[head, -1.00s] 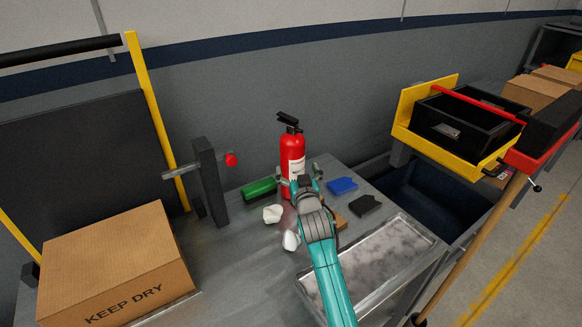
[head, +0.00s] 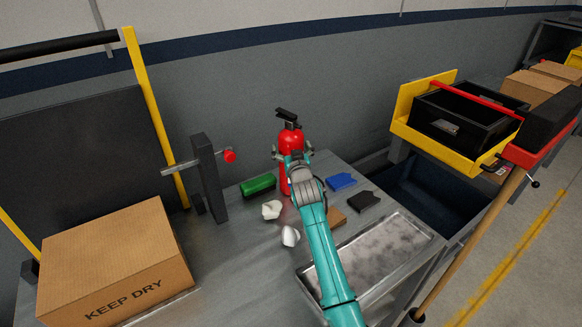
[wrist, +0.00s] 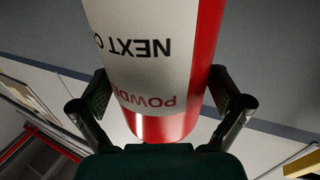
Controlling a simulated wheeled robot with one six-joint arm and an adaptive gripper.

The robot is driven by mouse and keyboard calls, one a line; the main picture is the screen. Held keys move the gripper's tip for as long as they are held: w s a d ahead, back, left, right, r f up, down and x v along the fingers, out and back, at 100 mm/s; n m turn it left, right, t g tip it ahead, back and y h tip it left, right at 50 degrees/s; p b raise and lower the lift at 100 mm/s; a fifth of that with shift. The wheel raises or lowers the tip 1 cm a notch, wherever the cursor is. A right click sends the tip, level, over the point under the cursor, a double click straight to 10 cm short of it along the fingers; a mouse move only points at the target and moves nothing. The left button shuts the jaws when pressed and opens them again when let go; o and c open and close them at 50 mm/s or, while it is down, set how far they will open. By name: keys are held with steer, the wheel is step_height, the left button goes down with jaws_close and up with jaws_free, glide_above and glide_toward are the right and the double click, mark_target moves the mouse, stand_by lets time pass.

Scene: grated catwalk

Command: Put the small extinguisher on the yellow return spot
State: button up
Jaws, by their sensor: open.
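The red extinguisher (head: 290,140) with a black handle stands upright on the grey metal bench, near the wall. Its white label also shows in the wrist view (wrist: 150,45). My gripper (head: 293,153) is open at the extinguisher's upper body, with one finger on either side. In the wrist view the body lies between the spread fingers (wrist: 161,92), with a gap visible at least on the right. My arm hides part of the extinguisher's lower body. I cannot make out a yellow return spot on the bench.
A green block (head: 258,184), white crumpled pieces (head: 271,210), a blue piece (head: 341,181) and a black piece (head: 362,201) lie around the extinguisher. A post with a red knob (head: 207,180) and a cardboard box (head: 115,265) stand left. A shallow tray (head: 432,240) lies right.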

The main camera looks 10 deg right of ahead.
steer(key=c, duration=1.3)
steer(key=shift+r, duration=0.35)
steer(key=c, duration=0.4)
